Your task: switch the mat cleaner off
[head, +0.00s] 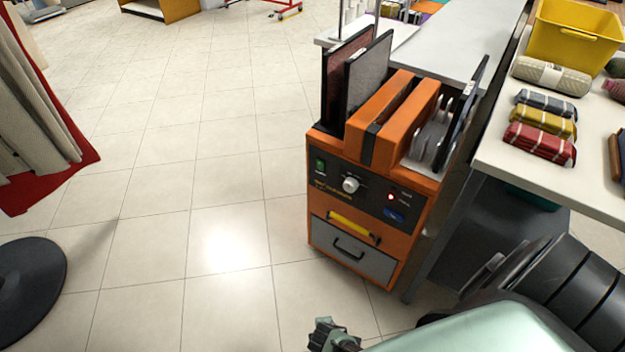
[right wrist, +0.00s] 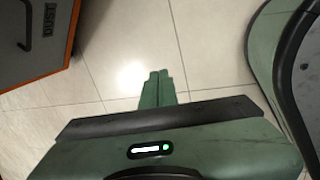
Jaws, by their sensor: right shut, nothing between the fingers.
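The orange mat cleaner (head: 372,160) stands on the floor right of centre in the head view, with dark mats upright in its top. Its dark front panel has a green rocker switch (head: 320,165) at the left, a pale knob (head: 350,184), a glowing red light (head: 390,197) and a blue button (head: 394,215). In the right wrist view, its grey drawer front (right wrist: 28,30) marked "DUST" fills the top left corner. My right gripper (right wrist: 157,88) is shut and empty above the floor, apart from the cleaner. My left gripper is out of view.
A grey-topped counter (head: 465,40) adjoins the cleaner's back right. A white table (head: 500,150) at right holds rolled textiles and a yellow basket (head: 575,35). A clothes stand's black round base (head: 30,285) is at left. Tiled floor left of the cleaner is clear.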

